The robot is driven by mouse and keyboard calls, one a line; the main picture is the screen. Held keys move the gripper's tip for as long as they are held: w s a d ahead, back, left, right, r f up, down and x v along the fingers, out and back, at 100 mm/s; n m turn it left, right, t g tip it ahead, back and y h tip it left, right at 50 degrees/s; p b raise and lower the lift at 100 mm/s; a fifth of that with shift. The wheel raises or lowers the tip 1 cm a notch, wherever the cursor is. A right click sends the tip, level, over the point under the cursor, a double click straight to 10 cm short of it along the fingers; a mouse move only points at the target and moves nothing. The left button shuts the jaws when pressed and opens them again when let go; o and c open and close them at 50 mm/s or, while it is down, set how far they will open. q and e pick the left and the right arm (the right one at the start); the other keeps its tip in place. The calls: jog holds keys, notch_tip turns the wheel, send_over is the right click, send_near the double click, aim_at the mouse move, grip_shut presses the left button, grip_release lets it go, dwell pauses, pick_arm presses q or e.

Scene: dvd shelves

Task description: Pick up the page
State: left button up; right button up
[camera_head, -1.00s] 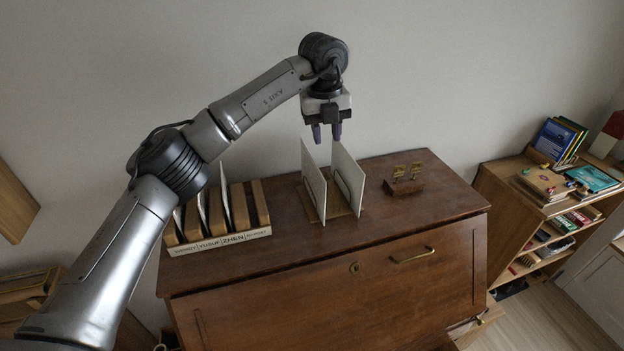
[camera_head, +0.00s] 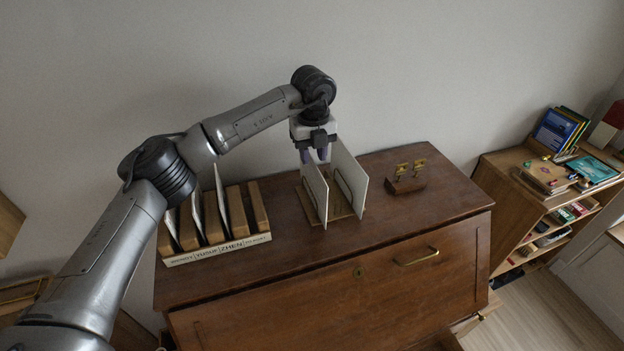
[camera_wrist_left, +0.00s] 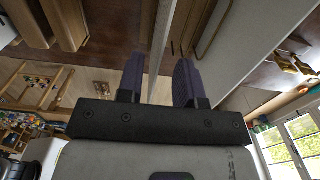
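Two white upright panels that look like pages stand in a small wooden holder (camera_head: 340,214) on the brown cabinet: a left page (camera_head: 316,194) and a right page (camera_head: 350,178). My left gripper (camera_head: 313,156) points down at the far upper part of the left page. In the left wrist view, the left gripper's dark fingers (camera_wrist_left: 160,80) are apart. The left page (camera_wrist_left: 160,40) shows edge-on between them, with no clear contact. The right page (camera_wrist_left: 240,50) is beyond the right finger. My right gripper is not in view.
A wooden sorter (camera_head: 218,247) with name labels and several slots holding white sheets stands left of the holder. A small wooden block with brass hooks (camera_head: 404,180) stands to the right. The wall is close behind. The cabinet top (camera_head: 440,192) is clear at the right.

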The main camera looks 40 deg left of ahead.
aim_at(312, 181)
pick_arm(q)
jog(key=shift+f+p, duration=0.35)
jog(key=shift+f, duration=0.1)
notch_tip(312, 181, down, 4)
jog(key=shift+a+f+p, duration=0.1)
jog(key=shift+f+p, duration=0.1)
jog(key=shift+p, duration=0.55)
grip_shut()
